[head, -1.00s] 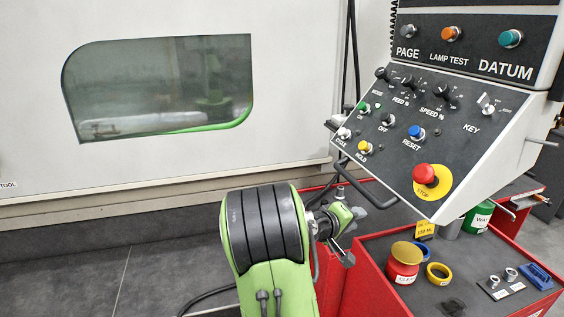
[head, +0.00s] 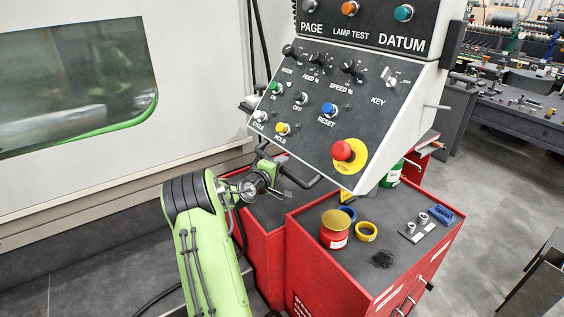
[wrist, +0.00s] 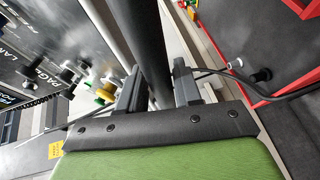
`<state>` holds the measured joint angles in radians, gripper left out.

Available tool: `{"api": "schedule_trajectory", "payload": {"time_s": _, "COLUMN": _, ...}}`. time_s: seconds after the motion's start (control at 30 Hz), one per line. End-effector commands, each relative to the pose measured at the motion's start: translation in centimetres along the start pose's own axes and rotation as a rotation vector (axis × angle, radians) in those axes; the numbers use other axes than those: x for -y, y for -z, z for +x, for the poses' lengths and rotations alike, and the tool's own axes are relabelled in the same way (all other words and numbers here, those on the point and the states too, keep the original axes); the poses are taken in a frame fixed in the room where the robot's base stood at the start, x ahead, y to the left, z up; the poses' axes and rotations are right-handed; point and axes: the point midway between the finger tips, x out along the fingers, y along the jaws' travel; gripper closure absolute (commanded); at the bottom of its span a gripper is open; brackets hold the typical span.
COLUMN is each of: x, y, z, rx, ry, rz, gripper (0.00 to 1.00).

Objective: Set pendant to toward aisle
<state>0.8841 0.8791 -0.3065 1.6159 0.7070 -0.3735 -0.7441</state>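The pendant is a grey-white control box with a black panel (head: 309,125) of knobs and buttons, tilted at the upper middle of the head view. A dark bar handle (head: 304,187) runs along its lower left edge. My gripper (head: 277,183) is at this handle, below the yellow and white buttons. In the wrist view a thick dark bar (wrist: 149,45) runs between the two fingers of my gripper (wrist: 158,88). The fingers stand apart, one on each side of it. Whether they press on it is not clear. The panel (wrist: 38,55) shows at the left there.
A red cabinet (head: 329,267) stands below the pendant, with a red tin (head: 334,232), a yellow tape roll (head: 366,232) and small parts on top. A machine wall with a window (head: 75,85) is at the left. Grey floor (head: 480,220) is free at the right.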

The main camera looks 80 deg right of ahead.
Motion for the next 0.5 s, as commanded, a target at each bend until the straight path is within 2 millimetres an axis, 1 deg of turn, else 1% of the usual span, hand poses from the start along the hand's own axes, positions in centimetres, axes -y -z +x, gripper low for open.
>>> {"api": "schedule_trajectory", "payload": {"time_s": 0.03, "x": -0.1, "y": 0.01, "z": 0.68, "rx": 0.001, "ry": 0.001, "rz": 0.001, "gripper": 0.66}}
{"api": "schedule_trajectory", "payload": {"time_s": 0.13, "x": 0.02, "y": 0.02, "z": 1.48, "rx": 0.0, "ry": 0.002, "rz": 0.0, "gripper": 0.66}}
{"api": "schedule_trajectory", "payload": {"time_s": 0.37, "x": 0.09, "y": 0.08, "z": 1.66, "rx": -0.002, "ry": 0.002, "rz": 0.001, "gripper": 0.66}}
{"api": "schedule_trajectory", "payload": {"time_s": 0.4, "x": 0.09, "y": 0.08, "z": 1.65, "rx": -0.002, "ry": 0.002, "rz": 0.001, "gripper": 0.68}}
{"api": "schedule_trajectory", "payload": {"time_s": 0.47, "x": 0.1, "y": 0.08, "z": 1.64, "rx": -0.002, "ry": 0.002, "rz": 0.001, "gripper": 0.77}}
{"api": "schedule_trajectory", "payload": {"time_s": 0.5, "x": 0.1, "y": 0.08, "z": 1.64, "rx": -0.002, "ry": 0.002, "rz": 0.001, "gripper": 0.83}}
